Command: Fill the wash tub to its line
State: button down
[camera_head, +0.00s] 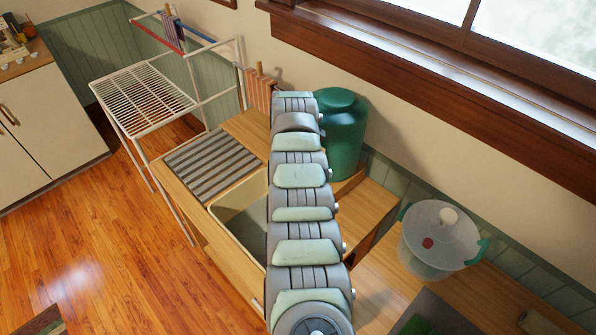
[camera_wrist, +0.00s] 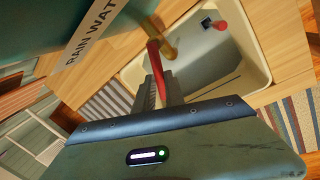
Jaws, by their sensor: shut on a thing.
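The dark green barrel (camera_head: 345,135) stands against the wall beneath the window. In the wrist view its side (camera_wrist: 60,25) carries a label reading "RAIN WAT", cut off. A brass tap (camera_wrist: 168,50) sticks out of it with a red lever (camera_wrist: 154,60). My gripper (camera_wrist: 160,92) is shut on the red lever. In the head view my arm hides the gripper and tap. A cream basin (camera_head: 228,211), apparently the wash tub, is set in the wooden stand beside the barrel. It also shows in the wrist view (camera_wrist: 262,72), grey inside. I cannot make out its line or water level.
A red round thing (camera_wrist: 220,27) shows at the basin's far end. A ridged grey board (camera_head: 212,163) lies left of the basin. A white drying rack (camera_head: 145,100) stands further left. A translucent bucket with green handles (camera_head: 432,245) stands at the right.

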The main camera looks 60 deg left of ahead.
jog(key=shift+d+f+n+b, duration=0.2)
jog(key=shift+d+n+b, duration=0.15)
jog(key=shift+n+b, duration=0.25)
jog(key=c, duration=1.4)
grip_release()
jog(key=shift+r, duration=0.1)
notch_tip(320, 180, up, 11)
jog(key=d, duration=0.2)
jog(key=shift+f, duration=0.2)
dwell(4.6)
